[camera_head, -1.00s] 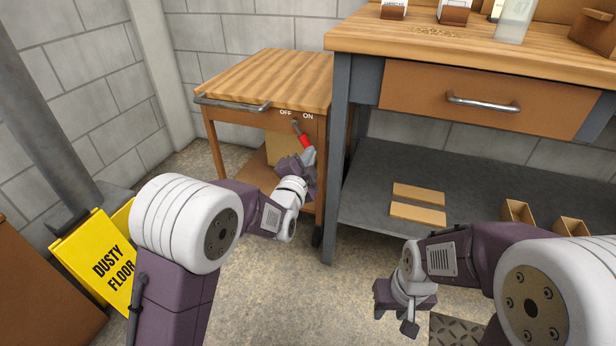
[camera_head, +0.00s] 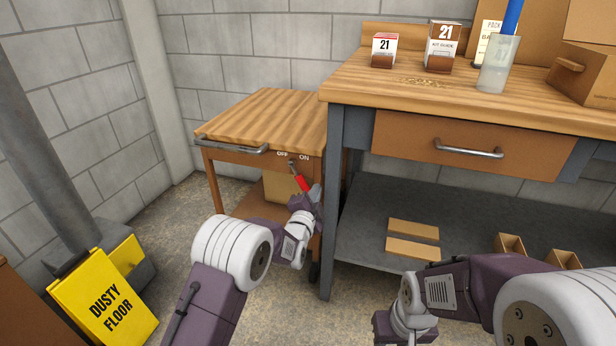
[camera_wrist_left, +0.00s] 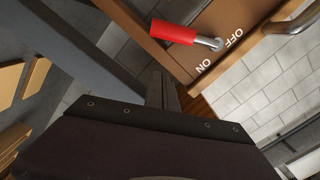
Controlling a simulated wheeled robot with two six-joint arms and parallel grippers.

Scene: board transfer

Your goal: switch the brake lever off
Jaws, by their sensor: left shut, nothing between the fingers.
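The brake lever (camera_head: 302,183) has a red handle and a metal pivot on the front of a small wooden cart (camera_head: 235,157). Its handle slants down and to the right from the pivot, below the printed OFF and ON. It also shows in the left wrist view (camera_wrist_left: 173,32), with ON and OFF beside the pivot. My left gripper (camera_head: 315,193) is shut and empty, just right of the handle's lower end. In the left wrist view its fingers (camera_wrist_left: 162,90) appear apart from the handle.
A large workbench (camera_head: 450,95) stands right of the cart; its leg (camera_head: 335,220) is close to my left gripper. Its lower shelf (camera_head: 365,245) holds flat boards and small boxes. A yellow DUSTY FLOOR sign (camera_head: 103,303) stands at the left.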

